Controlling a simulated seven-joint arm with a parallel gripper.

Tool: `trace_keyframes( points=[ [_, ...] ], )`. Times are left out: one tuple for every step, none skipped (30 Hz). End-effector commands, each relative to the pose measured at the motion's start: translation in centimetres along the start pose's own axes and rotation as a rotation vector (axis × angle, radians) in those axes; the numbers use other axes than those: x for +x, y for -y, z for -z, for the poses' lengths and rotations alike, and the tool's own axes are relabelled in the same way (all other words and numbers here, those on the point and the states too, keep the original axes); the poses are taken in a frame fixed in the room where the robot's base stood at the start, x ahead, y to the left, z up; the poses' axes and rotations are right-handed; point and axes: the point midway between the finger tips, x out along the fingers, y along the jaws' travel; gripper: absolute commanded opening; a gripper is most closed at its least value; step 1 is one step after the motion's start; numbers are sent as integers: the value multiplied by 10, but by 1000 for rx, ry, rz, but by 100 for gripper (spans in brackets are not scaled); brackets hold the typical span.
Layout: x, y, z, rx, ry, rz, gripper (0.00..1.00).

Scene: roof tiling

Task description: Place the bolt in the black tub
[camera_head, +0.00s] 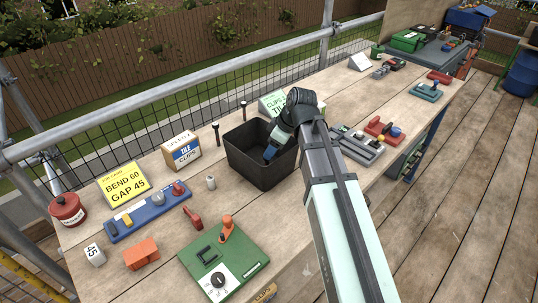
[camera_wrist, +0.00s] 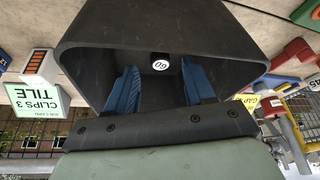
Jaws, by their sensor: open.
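The black tub (camera_head: 262,167) stands on the wooden bench. My gripper (camera_head: 270,152) reaches down into it, with its blue fingers (camera_wrist: 160,88) spread apart inside the tub. In the wrist view, a small dark round piece with a white end marked 60 (camera_wrist: 160,63) shows inside the tub, beyond and between the fingers. It looks like a bolt's end, and neither finger visibly touches it. Two dark bolts stand upright on the bench behind the tub, one nearer (camera_head: 216,132) and one farther (camera_head: 243,109). The tub's floor is hidden in the head view.
A tile clips box (camera_head: 183,151), a yellow card (camera_head: 123,185) and a blue tray (camera_head: 149,211) are left of the tub. A green board (camera_head: 222,262) lies in front. A grey tray (camera_head: 357,143) is to the right. A metal rail runs behind.

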Motion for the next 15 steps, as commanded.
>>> trace_keyframes(
  points=[
    [-8,0,0,0,-1,-2,54],
    [-12,0,0,0,-1,-1,54],
    [-16,0,0,0,-1,-1,54],
    [-20,0,0,0,-1,-1,54],
    [-23,0,0,0,-1,-1,54],
    [-26,0,0,0,-1,-1,54],
    [-29,0,0,0,-1,-1,54],
    [-31,0,0,0,0,-1,54],
    [-34,0,0,0,0,0,54],
    [-35,0,0,0,0,0,54],
    [-36,0,0,0,0,0,54],
    [-38,0,0,0,0,0,54],
    [-38,0,0,0,0,0,54],
    [-39,0,0,0,0,0,54],
    [-40,0,0,0,0,0,54]
  ],
)
